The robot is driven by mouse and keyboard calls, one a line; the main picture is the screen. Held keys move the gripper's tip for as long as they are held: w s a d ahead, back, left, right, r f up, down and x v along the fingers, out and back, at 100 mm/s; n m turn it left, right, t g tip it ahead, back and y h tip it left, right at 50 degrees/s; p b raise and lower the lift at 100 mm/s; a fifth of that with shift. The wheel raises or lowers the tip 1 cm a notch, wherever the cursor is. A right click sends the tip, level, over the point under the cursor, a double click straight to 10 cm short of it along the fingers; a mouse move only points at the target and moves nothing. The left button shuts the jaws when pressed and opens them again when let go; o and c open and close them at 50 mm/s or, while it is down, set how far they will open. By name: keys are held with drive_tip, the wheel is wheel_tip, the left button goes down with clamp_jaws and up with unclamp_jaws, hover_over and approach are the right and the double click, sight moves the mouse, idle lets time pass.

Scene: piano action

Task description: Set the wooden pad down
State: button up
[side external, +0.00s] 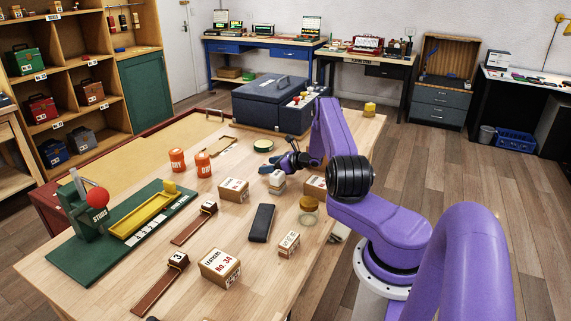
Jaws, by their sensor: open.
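My gripper (273,170) is at the middle of the workbench, with its jaws open, pointing left from my purple arm. A small pale block (276,184) with a light top is just below the fingers. I cannot tell whether it touches them, or whether it is the wooden pad. Two brown wooden strips, each with a numbered block on one end, lie at the left: one nearer the front (157,287) and one farther back (191,228). A shallow wooden tray (218,147) lies behind the orange tins.
Labelled boxes (219,268) (233,190), a dark case (261,223), a small box (289,243) and a jar (308,212) surround my gripper. Orange tins (177,160) stand farther left. A green stand (75,258) fills the left end. A blue-grey machine (270,102) stands behind.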

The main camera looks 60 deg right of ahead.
drive_tip(key=v, duration=0.9)
drive_tip(key=shift+s+r, duration=0.2)
drive_tip(key=shift+s, duration=0.4)
drive_tip(key=c, duration=0.3)
drive_tip(key=shift+r, duration=0.1)
drive_tip(key=shift+c, duration=0.2)
